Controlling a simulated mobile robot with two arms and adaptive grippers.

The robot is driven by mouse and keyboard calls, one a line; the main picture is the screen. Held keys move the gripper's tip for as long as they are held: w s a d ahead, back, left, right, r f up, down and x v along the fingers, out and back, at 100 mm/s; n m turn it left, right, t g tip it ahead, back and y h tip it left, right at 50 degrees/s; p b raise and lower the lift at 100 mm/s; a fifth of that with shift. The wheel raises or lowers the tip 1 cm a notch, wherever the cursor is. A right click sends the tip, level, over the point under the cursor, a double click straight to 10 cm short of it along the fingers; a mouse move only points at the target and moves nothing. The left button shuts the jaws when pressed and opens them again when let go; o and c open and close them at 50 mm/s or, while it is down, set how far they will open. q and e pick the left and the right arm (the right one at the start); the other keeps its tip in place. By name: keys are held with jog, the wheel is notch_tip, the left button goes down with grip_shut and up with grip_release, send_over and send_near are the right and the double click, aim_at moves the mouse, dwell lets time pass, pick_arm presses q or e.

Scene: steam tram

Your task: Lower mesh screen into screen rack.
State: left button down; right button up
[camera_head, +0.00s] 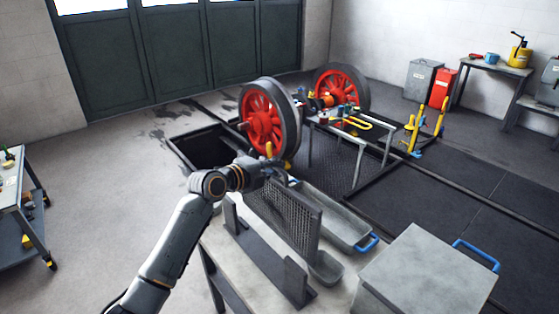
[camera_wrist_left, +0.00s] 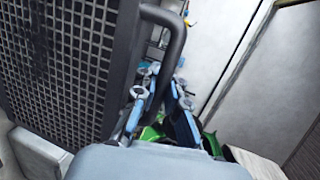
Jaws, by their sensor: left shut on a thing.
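The mesh screen (camera_head: 286,216), a dark framed panel of grid mesh, is held upright by my left gripper (camera_head: 276,171) at its far upper end. In the left wrist view the mesh (camera_wrist_left: 70,65) fills the left side, and its dark curved handle (camera_wrist_left: 176,45) passes by the fingers of my left gripper (camera_wrist_left: 158,98), which is shut on it. The screen rack (camera_head: 262,258), a long grey piece with an upright at each end, stands on the bench. The screen shows just right of the rack, apart from its uprights. Its lower edge is partly hidden. My right gripper is out of view.
A grey tray with blue handles (camera_head: 335,218) and a smaller grey tray (camera_head: 325,268) lie right of the screen. A large grey box with a blue handle (camera_head: 425,275) stands at front right. Beyond are red wheels (camera_head: 264,120) and an open floor pit (camera_head: 208,150).

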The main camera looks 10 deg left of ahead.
aim_at(271, 187)
pick_arm(q)
jog(key=shift+s+a+f, duration=0.3)
jog(key=shift+s+f, duration=0.05)
jog(key=shift+f, duration=0.15)
jog(key=shift+s+a+f+b, duration=0.2)
jog(key=shift+s+f, duration=0.05)
jog(key=shift+f, duration=0.25)
jog(key=shift+s+a+f+b, duration=0.2)
jog(key=shift+s+f, duration=0.05)
jog(key=shift+f, duration=0.25)
jog(key=shift+s+a+f+b, duration=0.2)
jog(key=shift+s+f, duration=0.05)
jog(key=shift+f, duration=0.25)
jog(key=shift+s+a+f, duration=0.2)
jog(key=shift+s+f, duration=0.05)
jog(key=shift+f, duration=0.2)
jog(key=shift+s+a+f, duration=0.15)
jog(key=shift+s+f, duration=0.05)
jog(key=shift+f, duration=0.25)
jog(key=shift+s+a+b, duration=0.1)
jog(key=shift+s+b, duration=0.1)
jog(key=shift+b, duration=0.4)
jog(key=shift+f+b, duration=1.35)
jog(key=shift+b, duration=0.15)
